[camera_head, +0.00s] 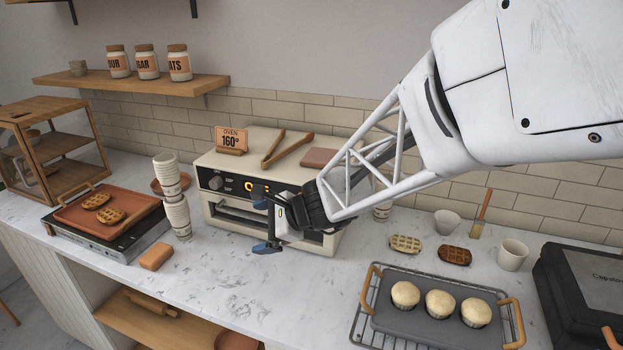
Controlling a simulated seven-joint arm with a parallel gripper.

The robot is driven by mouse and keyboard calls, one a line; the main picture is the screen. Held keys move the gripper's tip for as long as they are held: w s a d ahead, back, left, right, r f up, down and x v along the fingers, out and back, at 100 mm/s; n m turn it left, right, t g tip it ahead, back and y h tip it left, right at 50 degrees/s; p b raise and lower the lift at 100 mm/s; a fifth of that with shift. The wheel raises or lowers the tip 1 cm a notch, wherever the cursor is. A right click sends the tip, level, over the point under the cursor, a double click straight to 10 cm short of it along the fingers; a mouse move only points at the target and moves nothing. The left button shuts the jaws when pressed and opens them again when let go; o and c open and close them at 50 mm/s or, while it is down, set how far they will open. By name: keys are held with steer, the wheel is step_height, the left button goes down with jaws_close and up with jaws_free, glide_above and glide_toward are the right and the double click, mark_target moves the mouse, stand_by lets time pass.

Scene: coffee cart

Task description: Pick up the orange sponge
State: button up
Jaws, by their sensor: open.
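The orange sponge (155,256) is a small rounded block lying flat on the marble counter, just right of the hot plate and left of the front of the stacked cups. My gripper (262,225) is in front of the oven, to the right of the sponge and apart from it. Its two dark blue-tipped fingers are spread open, and I see nothing between them. My arm comes in from the upper right and hides part of the oven front. The sponge is in full view.
Stacked paper cups (177,214) stand close behind the sponge. The hot plate (115,246) with an orange tray of waffles is at its left. The cream oven (222,168) stands behind my gripper. The counter (215,285) between sponge and muffin tray (385,337) is clear.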

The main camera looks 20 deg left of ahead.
steer(key=s+a+f+m+y, duration=0.1)
steer(key=a+f+m, duration=0.4)
steer(key=a, duration=0.7)
steer(key=m+y, duration=0.1)
steer(key=m, duration=0.2)
glide_toward(161, 255)
steer(key=shift+s+a+f+t, duration=0.15)
steer(key=shift+a+f, duration=0.15)
steer(key=shift+a, duration=0.3)
steer(key=shift+s+a+f+t, duration=0.15)
steer(key=shift+a+f, duration=0.15)
steer(key=shift+a, duration=0.3)
steer(key=shift+w, duration=0.1)
steer(key=shift+a, duration=0.1)
steer(key=shift+x, duration=1.2)
steer(key=shift+x, duration=2.55)
